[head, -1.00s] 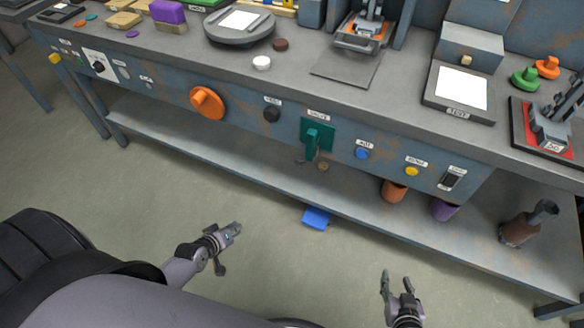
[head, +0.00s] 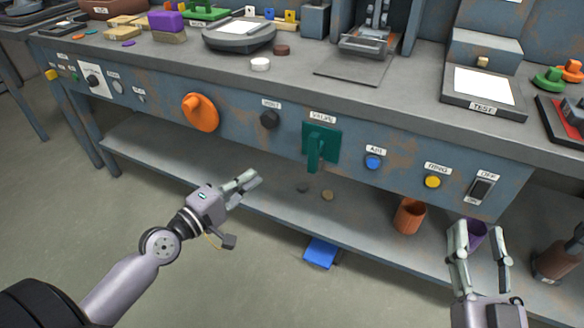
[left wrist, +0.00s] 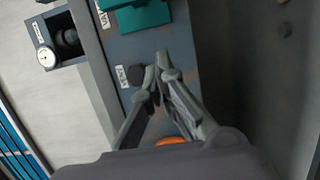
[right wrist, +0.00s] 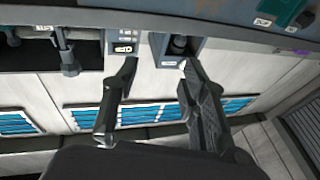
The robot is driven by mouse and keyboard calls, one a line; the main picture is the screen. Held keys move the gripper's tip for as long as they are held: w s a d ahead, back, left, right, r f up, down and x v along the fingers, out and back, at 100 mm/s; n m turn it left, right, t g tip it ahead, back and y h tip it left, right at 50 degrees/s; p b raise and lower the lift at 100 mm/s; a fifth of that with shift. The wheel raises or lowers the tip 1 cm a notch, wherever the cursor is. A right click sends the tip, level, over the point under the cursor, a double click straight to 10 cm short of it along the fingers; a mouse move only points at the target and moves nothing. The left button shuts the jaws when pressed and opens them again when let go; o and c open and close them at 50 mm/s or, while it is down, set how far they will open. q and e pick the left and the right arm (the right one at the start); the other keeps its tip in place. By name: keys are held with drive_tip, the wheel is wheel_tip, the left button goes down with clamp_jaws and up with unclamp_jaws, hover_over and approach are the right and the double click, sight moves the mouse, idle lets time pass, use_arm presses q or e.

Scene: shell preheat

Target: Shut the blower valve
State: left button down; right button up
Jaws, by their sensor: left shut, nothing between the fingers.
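The blower valve is a teal plate with a lever (head: 320,147) on the bench's front panel, under a label reading VALVE. Its lever points down. In the left wrist view part of the teal valve (left wrist: 140,15) shows at the top. My left gripper (head: 250,180) is shut and empty, in front of the panel, left of and a little below the lever, apart from it. My right gripper (head: 482,225) is open and empty, low at the right in front of the bench, below the yellow button.
The panel also carries an orange knob (head: 200,112), a black knob (head: 269,119), a blue button (head: 373,162), a yellow button (head: 432,181) and a switch (head: 481,189). A lower shelf holds an orange cup (head: 409,216). A blue object (head: 321,252) lies below. Floor in front is clear.

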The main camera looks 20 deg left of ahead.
sight(316, 150)
use_arm(q)
drive_tip(key=w+d, duration=0.6)
drive_tip(key=w, duration=0.3)
drive_tip(key=shift+w+d+p, duration=0.25)
drive_tip(key=shift+d+p, duration=0.1)
drive_tip(key=shift+p, duration=0.05)
use_arm(e)
drive_tip(key=shift+w+d+f+g+h, duration=0.15)
drive_tip(key=shift+f+g, duration=0.45)
drive_tip(key=shift+f, duration=0.3)
drive_tip(key=shift+w+f+g+h, duration=0.1)
drive_tip(key=shift+f+g+h, duration=0.05)
drive_tip(key=shift+f+g, duration=0.6)
drive_tip(key=shift+f, duration=0.1)
use_arm(q)
drive_tip(key=shift+f, duration=0.1)
use_arm(e)
drive_tip(key=shift+t, duration=0.25)
